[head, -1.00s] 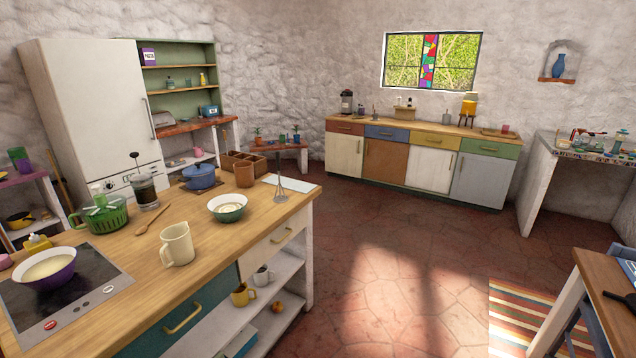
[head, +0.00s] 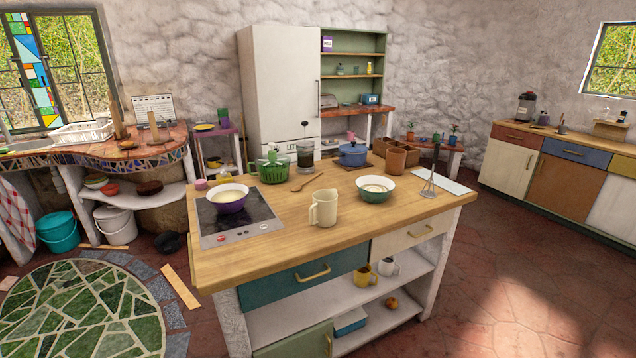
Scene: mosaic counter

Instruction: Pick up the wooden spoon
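The wooden spoon (head: 306,183) lies flat on the wooden top of the kitchen island (head: 270,262). It lies behind the cream pitcher (head: 323,208), in front of the French press (head: 305,157) and to the right of the green colander (head: 271,171). Nothing covers it. Neither of my grippers shows in the head view.
A hob (head: 238,226) with a purple bowl (head: 228,197) is on the island's left part. Open floor lies around the island, with a round green mosaic (head: 82,312) at left.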

